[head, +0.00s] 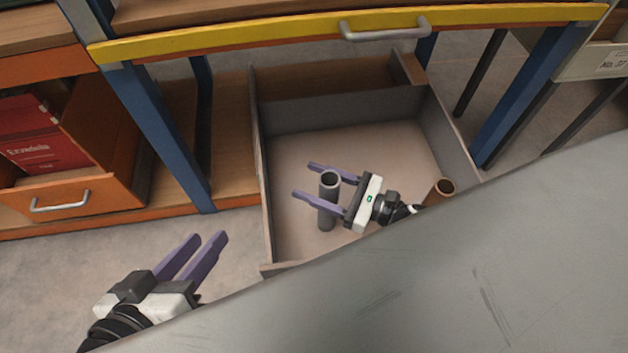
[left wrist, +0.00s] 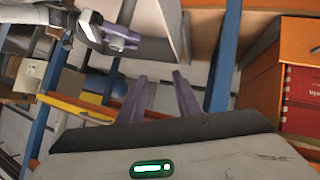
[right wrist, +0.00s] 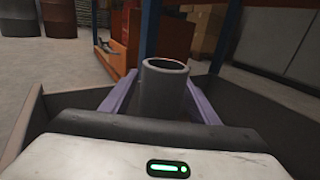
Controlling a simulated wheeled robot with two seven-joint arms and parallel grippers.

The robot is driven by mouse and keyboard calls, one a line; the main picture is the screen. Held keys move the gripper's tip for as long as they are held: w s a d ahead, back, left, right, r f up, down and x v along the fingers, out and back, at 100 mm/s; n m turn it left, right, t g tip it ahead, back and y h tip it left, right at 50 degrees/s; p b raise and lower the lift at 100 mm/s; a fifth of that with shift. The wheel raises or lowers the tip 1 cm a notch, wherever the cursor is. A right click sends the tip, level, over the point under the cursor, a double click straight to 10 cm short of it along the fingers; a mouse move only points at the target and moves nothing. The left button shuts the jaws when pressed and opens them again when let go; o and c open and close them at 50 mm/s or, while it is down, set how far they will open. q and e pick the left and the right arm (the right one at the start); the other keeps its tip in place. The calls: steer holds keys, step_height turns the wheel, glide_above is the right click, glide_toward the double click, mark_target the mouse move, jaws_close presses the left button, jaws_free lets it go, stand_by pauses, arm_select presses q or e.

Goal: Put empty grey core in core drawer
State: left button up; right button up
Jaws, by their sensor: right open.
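The grey core (head: 327,203) is an upright hollow tube inside the open drawer (head: 277,215). My right gripper (head: 316,181) is in the drawer with its purple fingers open on either side of the core. The right wrist view shows the core (right wrist: 163,88) between the two fingers, its open top facing up; contact with the fingers cannot be told. The core's foot appears to be on the drawer floor. My left gripper (head: 203,252) is open and empty, left of the drawer and apart from it.
A yellow-edged bench (head: 250,40) with blue legs is above. An orange drawer (head: 100,200) with red packs stands at left.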

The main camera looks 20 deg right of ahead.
steer(key=shift+r, duration=0.15)
arm_select(q)
steer(key=shift+a+f+y+p, duration=0.4)
steer(key=shift+f+p, duration=0.25)
steer(key=shift+p, duration=0.1)
arm_select(e)
steer(key=v, duration=0.7)
steer(key=shift+s+d, duration=0.15)
steer(key=shift+s, duration=0.1)
arm_select(q)
steer(key=shift+r, duration=0.1)
arm_select(e)
steer(key=shift+r, duration=0.15)
